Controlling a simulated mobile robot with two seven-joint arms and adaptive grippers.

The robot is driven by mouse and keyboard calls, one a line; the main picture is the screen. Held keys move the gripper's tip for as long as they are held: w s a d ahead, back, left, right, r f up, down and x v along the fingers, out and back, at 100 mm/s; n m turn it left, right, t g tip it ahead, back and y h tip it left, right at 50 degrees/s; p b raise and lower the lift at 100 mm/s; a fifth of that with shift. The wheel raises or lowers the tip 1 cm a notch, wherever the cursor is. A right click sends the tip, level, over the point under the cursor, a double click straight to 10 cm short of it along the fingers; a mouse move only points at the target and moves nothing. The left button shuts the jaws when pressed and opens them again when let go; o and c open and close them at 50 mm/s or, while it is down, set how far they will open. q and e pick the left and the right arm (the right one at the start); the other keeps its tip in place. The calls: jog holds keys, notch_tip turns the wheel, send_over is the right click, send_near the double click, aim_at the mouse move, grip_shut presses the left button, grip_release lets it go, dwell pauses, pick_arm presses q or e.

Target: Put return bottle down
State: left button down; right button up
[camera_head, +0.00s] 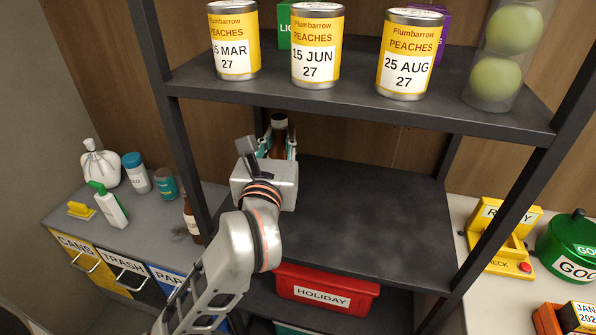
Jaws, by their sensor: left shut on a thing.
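A brown bottle (279,128) with a dark cap stands upright in my left gripper (276,145), over the left rear part of the dark middle shelf (360,215). The gripper is shut on the bottle, with teal-edged fingers on either side of it. My gripper's body hides the bottle's lower part, so I cannot tell whether its base touches the shelf. A second brown bottle (190,222) stands at the right end of the left counter, partly behind the shelf post. My right gripper is not in view.
Several peach cans (316,50) stand on the upper shelf, above the middle shelf. The dark post (180,130) stands left of my gripper. The middle shelf right of my gripper is bare. A red HOLIDAY box (325,288) sits below.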

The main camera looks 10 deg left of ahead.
pick_arm(q)
notch_tip(320, 180, down, 2)
jog(key=shift+f, duration=0.1)
notch_tip(320, 180, down, 4)
jog(key=shift+r+b, duration=0.2)
jog(key=shift+b, duration=0.3)
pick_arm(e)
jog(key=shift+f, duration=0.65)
pick_arm(q)
jog(key=c, duration=1.8)
grip_release()
jog(key=shift+f, duration=0.15)
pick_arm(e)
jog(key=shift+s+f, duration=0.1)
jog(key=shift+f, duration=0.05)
pick_arm(q)
jog(key=s, duration=0.4)
jog(key=s+d, duration=0.1)
jog(key=s, duration=0.7)
jog(key=shift+d+b, duration=0.25)
jog(key=shift+b, duration=0.1)
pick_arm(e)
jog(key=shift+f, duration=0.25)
